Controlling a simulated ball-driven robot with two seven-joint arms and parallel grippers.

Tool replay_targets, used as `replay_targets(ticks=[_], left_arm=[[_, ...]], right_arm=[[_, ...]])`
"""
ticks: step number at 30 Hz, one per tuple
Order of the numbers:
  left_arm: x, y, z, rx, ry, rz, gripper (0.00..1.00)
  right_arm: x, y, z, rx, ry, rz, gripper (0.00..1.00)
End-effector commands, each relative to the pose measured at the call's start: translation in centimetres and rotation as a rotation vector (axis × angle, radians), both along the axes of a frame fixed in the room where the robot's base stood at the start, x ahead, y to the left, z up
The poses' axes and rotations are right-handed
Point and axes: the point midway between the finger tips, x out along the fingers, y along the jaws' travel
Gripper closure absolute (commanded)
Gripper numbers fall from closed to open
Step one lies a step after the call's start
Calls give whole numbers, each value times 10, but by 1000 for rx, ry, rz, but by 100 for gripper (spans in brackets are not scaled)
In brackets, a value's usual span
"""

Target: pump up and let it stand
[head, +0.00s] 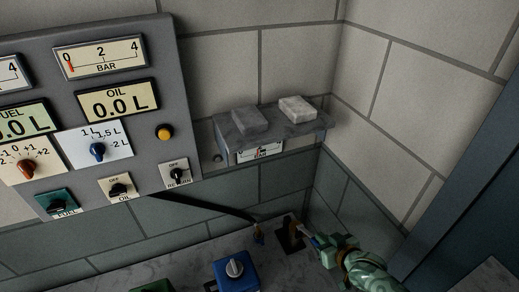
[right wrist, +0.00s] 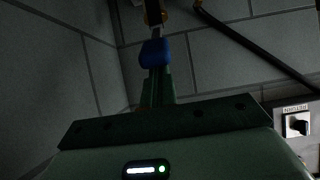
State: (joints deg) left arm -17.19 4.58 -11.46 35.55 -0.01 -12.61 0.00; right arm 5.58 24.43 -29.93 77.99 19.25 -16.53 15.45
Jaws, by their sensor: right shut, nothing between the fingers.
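My right gripper (head: 306,232) is shut and empty. It comes in from the lower right of the head view, with its tips beside a small dark upright part (head: 290,236) on the counter; whether they touch I cannot tell. The wrist view is dim. The bar gauge (head: 100,57) on the grey panel (head: 185,140) has its red needle near 0. A second bar gauge (head: 260,153) is partly hidden under the grey shelf (head: 228,130). The oil display (head: 117,101) reads 0.0 L. A blue tank (head: 228,275) with a pale knob (head: 234,267) stands at the bottom. My left gripper is not in view.
A dark block (head: 249,120) and a pale block (head: 297,109) sit on the shelf. Tiled walls meet in a corner behind.

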Motion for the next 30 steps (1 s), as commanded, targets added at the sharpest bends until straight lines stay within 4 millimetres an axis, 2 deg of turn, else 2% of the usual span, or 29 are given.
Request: replay_targets(ticks=[8,30], left_arm=[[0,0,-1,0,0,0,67],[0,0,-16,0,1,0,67]], right_arm=[[-1,0,-2,0,0,0,100],[-12,-4,-29,-1,3,0,100]])
